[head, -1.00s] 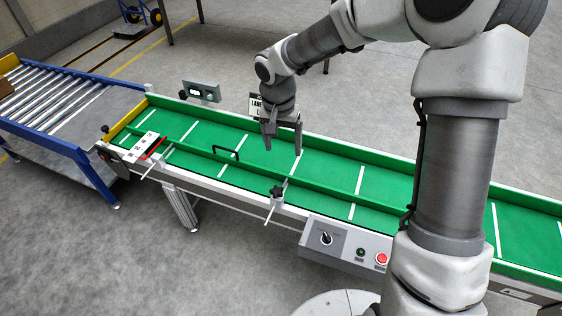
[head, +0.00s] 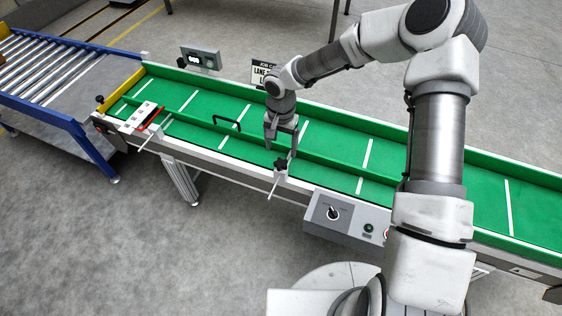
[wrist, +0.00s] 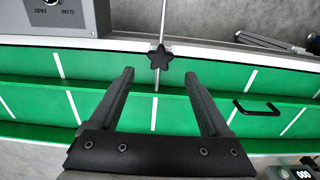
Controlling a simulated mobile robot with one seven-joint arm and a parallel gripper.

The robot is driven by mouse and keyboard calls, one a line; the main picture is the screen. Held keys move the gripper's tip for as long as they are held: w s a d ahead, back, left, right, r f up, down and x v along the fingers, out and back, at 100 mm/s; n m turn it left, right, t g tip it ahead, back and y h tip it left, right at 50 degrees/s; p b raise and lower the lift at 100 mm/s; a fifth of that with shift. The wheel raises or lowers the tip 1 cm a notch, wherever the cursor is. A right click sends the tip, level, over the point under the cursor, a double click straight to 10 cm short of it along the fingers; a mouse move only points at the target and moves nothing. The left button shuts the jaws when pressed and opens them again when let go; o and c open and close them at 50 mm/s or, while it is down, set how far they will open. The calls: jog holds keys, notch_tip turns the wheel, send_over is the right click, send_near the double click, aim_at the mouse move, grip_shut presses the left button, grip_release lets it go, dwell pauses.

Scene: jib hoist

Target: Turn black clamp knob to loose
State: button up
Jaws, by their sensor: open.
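A black star-shaped clamp knob (head: 281,164) sits on a rod at the conveyor's front rail, and in the wrist view the knob (wrist: 159,58) lies just beyond and between the fingertips. My gripper (head: 281,146) is open above the green belt, close to the knob in the head view. In the wrist view my gripper (wrist: 159,74) has its two fingers wide apart with nothing between them. I see no contact with the knob. Whether the knob is tight or loose cannot be told.
A long green guide rail with a black handle (head: 227,124) runs along the belt. A control box (head: 340,216) with a dial hangs on the front side. Another black knob (head: 99,99) is at the left end. A grey display box (head: 200,59) stands behind.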

aim_at(281, 162)
notch_tip(281, 162, down, 7)
jog(key=shift+r+b, duration=0.2)
jog(key=shift+b, duration=0.45)
grip_shut()
